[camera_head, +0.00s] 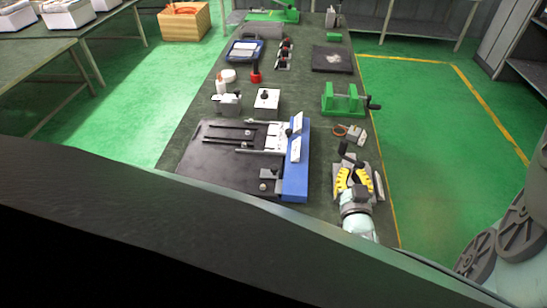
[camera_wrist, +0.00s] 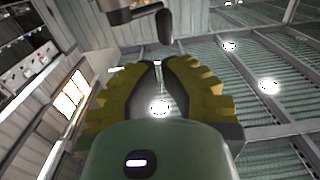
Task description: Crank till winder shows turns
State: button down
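My gripper (camera_head: 354,178) has yellow ribbed fingers and is at the right front of the bench. In the wrist view (camera_wrist: 161,62) its fingertips have a narrow gap between them, with nothing held. A dark crank handle (camera_wrist: 165,26) on a grey arm (camera_wrist: 132,12) shows just beyond the fingertips, apart from them. In the head view a black handle (camera_head: 346,153) stands just past the gripper. The device under it is mostly hidden by my gripper. No turn count is readable.
A green stand with a black side crank (camera_head: 345,101) is farther along the bench (camera_head: 205,112). A blue-edged fixture (camera_head: 294,178) with a black plate lies left of my gripper. Green floor is clear to the right.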

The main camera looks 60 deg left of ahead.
aim_at(346, 149)
jog(key=b+x, duration=0.2)
jog(key=x, duration=0.6)
dwell(0.4)
jog(key=b, duration=0.1)
jog(key=a+m+t+h+b, duration=0.1)
jog(key=b, duration=0.1)
jog(key=shift+w+a+f+t, duration=0.1)
jog(key=shift+w+f+t, duration=0.15)
jog(key=shift+w+t, duration=0.1)
jog(key=shift+w+r+m+h+b, duration=0.1)
jog(key=shift+r+m+h+b, duration=0.15)
jog(key=shift+m+h+b, duration=0.2)
jog(key=shift+r, duration=0.1)
